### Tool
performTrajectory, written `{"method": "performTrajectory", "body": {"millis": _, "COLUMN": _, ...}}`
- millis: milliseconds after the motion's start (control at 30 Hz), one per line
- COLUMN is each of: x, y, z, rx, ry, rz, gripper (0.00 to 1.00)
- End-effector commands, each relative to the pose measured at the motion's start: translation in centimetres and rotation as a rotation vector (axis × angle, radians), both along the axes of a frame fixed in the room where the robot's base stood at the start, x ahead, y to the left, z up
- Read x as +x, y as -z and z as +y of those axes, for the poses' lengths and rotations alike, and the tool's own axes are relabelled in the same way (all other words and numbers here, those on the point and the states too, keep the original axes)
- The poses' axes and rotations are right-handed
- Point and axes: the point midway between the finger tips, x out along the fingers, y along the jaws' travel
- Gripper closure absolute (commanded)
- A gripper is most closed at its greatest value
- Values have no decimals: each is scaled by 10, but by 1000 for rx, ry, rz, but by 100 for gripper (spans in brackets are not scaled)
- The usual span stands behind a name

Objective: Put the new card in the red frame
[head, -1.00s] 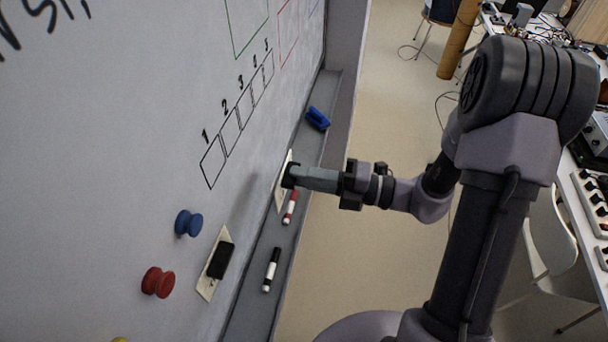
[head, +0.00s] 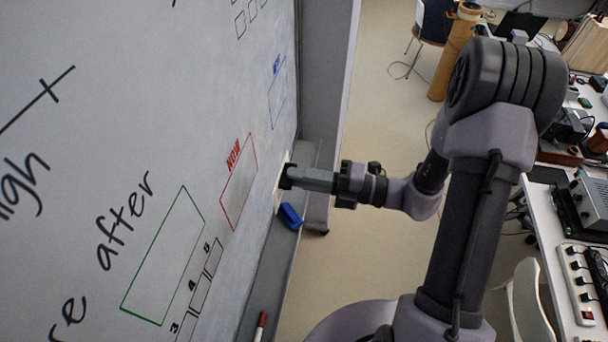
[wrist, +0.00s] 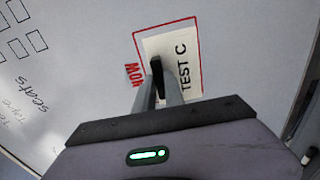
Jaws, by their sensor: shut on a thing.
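The red frame (head: 245,198) is drawn on the whiteboard under the red word NOW; it also shows in the wrist view (wrist: 164,25). My gripper (head: 287,177) is shut and holds a pale card (head: 279,197) at the board side, appearing right of the frame in the head view. In the wrist view the card (wrist: 160,46) reads TEST C and overlaps the inside of the red outline. A dark piece is at the fingertips (wrist: 158,78) and hides part of the card. I cannot tell whether the card touches the board.
The whiteboard's tray (head: 262,275) runs below, with a blue object (head: 290,216) and a red-capped marker (head: 260,325). A green frame (head: 192,260) and a blue frame (head: 270,100) flank the red one. A cluttered desk (head: 545,230) stands at the right.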

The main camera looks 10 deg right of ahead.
Motion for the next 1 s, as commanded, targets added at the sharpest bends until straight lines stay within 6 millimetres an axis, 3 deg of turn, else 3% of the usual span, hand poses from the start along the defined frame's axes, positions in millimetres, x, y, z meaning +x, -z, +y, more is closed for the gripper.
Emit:
{"method": "performTrajectory", "body": {"millis": 600, "x": 21, "y": 1, "z": 60, "rx": 0, "ry": -1, "rz": 0, "gripper": 100}}
{"method": "performTrajectory", "body": {"millis": 1000, "x": 24, "y": 2, "z": 67, "rx": 0, "ry": 0, "rz": 0, "gripper": 100}}
